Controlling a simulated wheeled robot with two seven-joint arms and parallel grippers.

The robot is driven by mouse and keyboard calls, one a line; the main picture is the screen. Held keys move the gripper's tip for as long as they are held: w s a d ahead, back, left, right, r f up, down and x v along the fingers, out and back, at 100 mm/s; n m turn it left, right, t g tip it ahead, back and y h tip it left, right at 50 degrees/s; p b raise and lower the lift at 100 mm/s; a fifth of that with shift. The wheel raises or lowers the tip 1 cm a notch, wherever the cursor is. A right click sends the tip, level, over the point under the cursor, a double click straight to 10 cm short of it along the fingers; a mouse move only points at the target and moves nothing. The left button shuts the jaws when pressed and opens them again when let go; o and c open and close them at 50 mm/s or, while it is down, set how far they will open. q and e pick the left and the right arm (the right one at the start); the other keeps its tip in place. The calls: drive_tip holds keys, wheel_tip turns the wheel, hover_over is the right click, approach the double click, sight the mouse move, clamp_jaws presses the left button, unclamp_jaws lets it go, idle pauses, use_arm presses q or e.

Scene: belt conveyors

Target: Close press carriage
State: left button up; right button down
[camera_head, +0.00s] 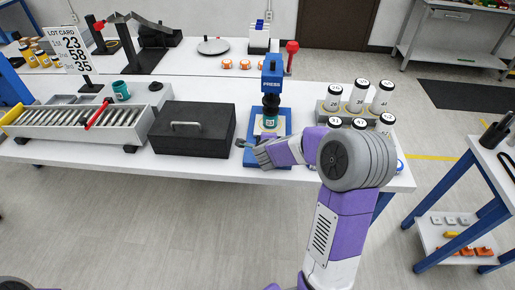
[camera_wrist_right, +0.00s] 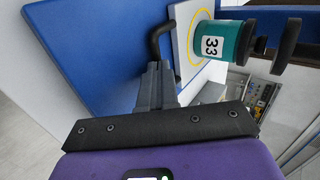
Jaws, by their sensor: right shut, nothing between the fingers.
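The blue press (camera_head: 271,75) stands on its blue base (camera_head: 252,163) in the middle of the table. Its pale carriage plate with a yellow ring (camera_wrist_right: 182,40) carries a teal can marked 33 (camera_wrist_right: 228,45); the can also shows under the press head in the head view (camera_head: 269,121). A black bent handle (camera_wrist_right: 160,34) sticks out of the carriage's edge. My right gripper (camera_wrist_right: 155,78) is shut and empty, its fingertips right at the handle; I cannot tell if they touch. It also shows at the front of the press in the head view (camera_head: 250,148). My left gripper is out of view.
A black lidded box (camera_head: 192,130) stands close left of the press. White cans with black lids (camera_head: 358,95) stand on a rack at the right. A red-knobbed lever (camera_head: 291,50) rises behind the press. A roller conveyor (camera_head: 75,112) lies at the left.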

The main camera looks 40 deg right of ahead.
drive_tip(key=shift+s+a, duration=0.3)
drive_tip(key=shift+s+a+r, duration=0.3)
drive_tip(key=shift+s+a, duration=0.25)
drive_tip(key=shift+s, duration=0.1)
drive_tip(key=shift+s+a+r, duration=0.25)
drive_tip(key=shift+s+a, duration=0.25)
drive_tip(key=shift+s, duration=0.1)
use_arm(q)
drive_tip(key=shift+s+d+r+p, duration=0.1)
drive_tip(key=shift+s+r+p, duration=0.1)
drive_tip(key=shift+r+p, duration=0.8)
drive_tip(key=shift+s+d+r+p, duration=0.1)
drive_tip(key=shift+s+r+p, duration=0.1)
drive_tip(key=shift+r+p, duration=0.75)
use_arm(e)
drive_tip(key=v, duration=0.9)
drive_tip(key=shift+s+r, duration=0.25)
